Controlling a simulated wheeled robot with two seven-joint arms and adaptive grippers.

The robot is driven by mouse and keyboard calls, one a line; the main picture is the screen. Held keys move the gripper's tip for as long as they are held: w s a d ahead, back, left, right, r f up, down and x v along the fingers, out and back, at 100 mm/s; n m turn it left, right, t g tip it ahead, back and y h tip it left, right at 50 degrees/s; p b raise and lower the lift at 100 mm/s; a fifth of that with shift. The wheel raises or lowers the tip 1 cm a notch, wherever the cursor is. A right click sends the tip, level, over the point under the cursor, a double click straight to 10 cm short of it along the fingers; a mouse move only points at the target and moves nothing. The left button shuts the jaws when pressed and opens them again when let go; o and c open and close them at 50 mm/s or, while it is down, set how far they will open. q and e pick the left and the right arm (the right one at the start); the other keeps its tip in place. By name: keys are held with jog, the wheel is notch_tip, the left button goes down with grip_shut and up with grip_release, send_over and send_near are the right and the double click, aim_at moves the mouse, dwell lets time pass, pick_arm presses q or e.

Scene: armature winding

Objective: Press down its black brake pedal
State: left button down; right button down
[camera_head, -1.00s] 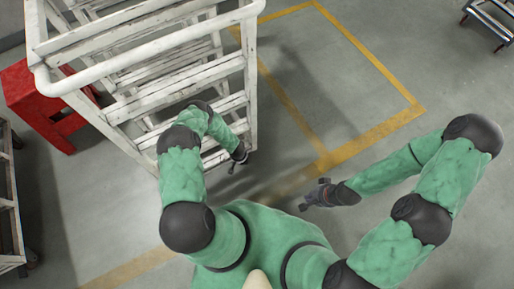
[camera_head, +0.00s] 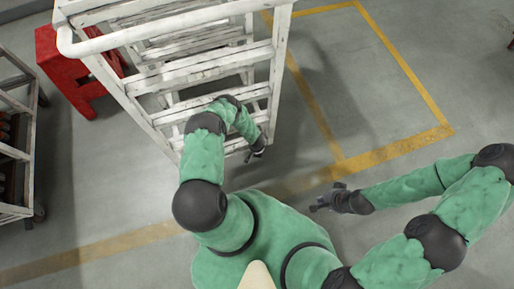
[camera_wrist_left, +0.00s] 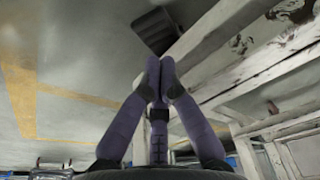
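The black pedal (camera_wrist_left: 157,28) shows at the top middle of the left wrist view, beside a white rail of the cart. It is a dark, ribbed pad. My left gripper (camera_wrist_left: 160,72) has its two purple fingers together at the tips, with nothing between them. The tips appear just below the pedal in the picture; I cannot tell whether they touch it. In the head view my left gripper (camera_head: 258,150) is low beside the near end of the white cart (camera_head: 190,72), and the pedal cannot be made out. My right gripper (camera_head: 322,202) hangs over clear floor, its fingers too small to judge.
A red stand (camera_head: 62,65) is behind the cart at the left. A dark-shelved rack (camera_head: 15,153) stands at the left edge. Yellow floor lines (camera_head: 400,150) run to the right of the cart. The floor to the right is open.

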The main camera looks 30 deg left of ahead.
pick_arm(q)
jog(key=f, duration=0.1)
jog(key=f+b, duration=0.1)
jog(key=f, duration=0.1)
jog(key=w+f+b, duration=0.1)
jog(key=f, duration=0.1)
jog(key=shift+a+f, duration=0.1)
jog(key=shift+a, duration=0.2)
